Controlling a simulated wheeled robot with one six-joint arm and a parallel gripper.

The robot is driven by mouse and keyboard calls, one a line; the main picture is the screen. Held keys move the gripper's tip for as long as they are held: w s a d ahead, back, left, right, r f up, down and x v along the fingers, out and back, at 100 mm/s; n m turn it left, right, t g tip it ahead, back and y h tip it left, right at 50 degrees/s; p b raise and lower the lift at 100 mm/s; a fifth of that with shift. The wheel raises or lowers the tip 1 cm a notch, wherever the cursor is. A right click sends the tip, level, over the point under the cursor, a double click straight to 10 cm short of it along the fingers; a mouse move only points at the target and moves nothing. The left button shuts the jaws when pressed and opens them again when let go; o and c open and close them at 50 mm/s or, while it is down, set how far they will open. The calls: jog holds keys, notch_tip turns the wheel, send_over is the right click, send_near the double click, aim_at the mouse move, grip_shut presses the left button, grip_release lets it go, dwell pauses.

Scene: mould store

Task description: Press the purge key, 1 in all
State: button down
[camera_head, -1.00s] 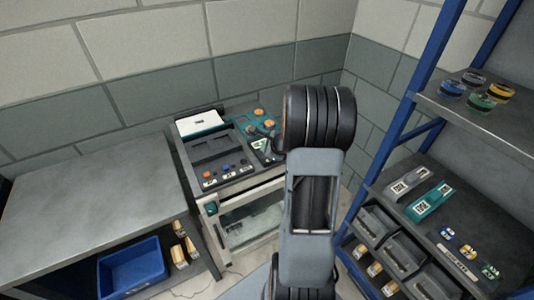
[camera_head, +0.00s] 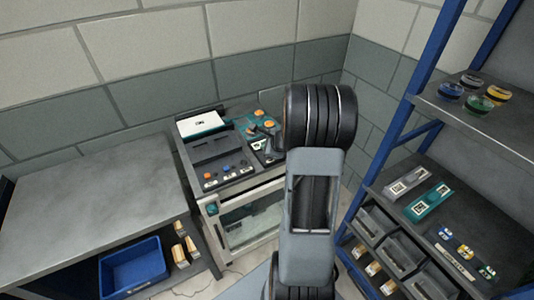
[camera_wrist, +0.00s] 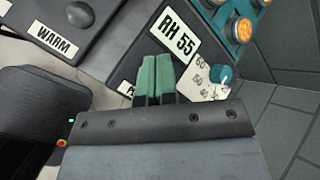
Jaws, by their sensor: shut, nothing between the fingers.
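The control machine (camera_head: 190,150) stands against the wall, with orange, blue and dark keys along its front. In the wrist view a dark dome key (camera_wrist: 80,14) has a WARM label (camera_wrist: 52,37). A panel with an RH 55 plate (camera_wrist: 168,35) lies just beyond my gripper (camera_wrist: 158,62). A small label starting with P (camera_wrist: 127,88) is partly covered by my gripper, and I cannot read the rest. I cannot make out a purge key for certain. My gripper is shut and empty, its green fingertips over this panel; I cannot tell if they touch it.
A teal knob (camera_wrist: 221,73) with a numbered scale is right of the fingers, with orange buttons (camera_wrist: 240,28) above. A bench (camera_head: 95,195) with a blue bin (camera_head: 133,267) stands at left. A blue-framed shelf rack (camera_head: 410,110) stands close at right.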

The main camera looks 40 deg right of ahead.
notch_tip(320, 180, up, 5)
jog(key=p, duration=0.4)
dwell(0.9)
jog(key=s+a+n, duration=0.1)
jog(key=s+a+f+n+g+y, duration=0.1)
jog(key=n, duration=0.1)
jog(key=shift+a+f+n+y, duration=0.15)
jog(key=shift+a+n+y, duration=0.15)
jog(key=shift+a, duration=0.1)
jog(key=s+a+r+n+g+h, duration=0.1)
jog(key=s+a+r+n, duration=0.6)
jog(key=a+n, duration=0.3)
jog(key=s+a+r+n+g+h, duration=0.1)
jog(key=s+a+r+n+g, duration=0.1)
jog(key=s+a+r+n, duration=0.5)
jog(key=s+a+n, duration=0.1)
jog(key=a+n, duration=0.2)
jog(key=n, duration=0.2)
jog(key=shift+s+n+g, duration=0.3)
